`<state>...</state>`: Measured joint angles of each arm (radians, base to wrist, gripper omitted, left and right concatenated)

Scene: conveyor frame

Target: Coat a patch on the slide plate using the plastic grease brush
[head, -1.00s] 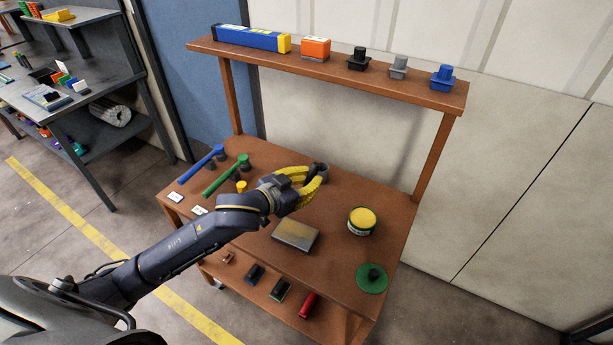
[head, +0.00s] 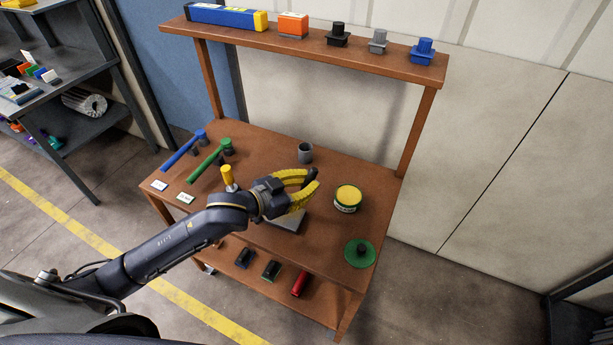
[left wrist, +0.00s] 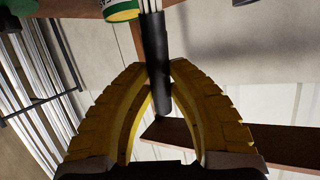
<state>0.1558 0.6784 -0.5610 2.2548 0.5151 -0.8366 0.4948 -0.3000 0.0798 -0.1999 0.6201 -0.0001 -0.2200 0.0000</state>
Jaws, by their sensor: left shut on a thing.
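The slide plate (head: 287,224) lies flat on the brown bench, partly hidden by my left gripper (head: 312,189). The gripper is above the plate, its yellow fingers shut on a dark, rod-like thing (left wrist: 155,60). My right gripper is not in view.
A grey cup (head: 305,152) stands behind the gripper. Blue (head: 181,151) and green (head: 205,161) handled tools lie at left, near an upright yellow-topped thing (head: 228,175). A green disc (head: 360,253) with a dark knob lies front right. The upper shelf (head: 300,45) overhangs the back.

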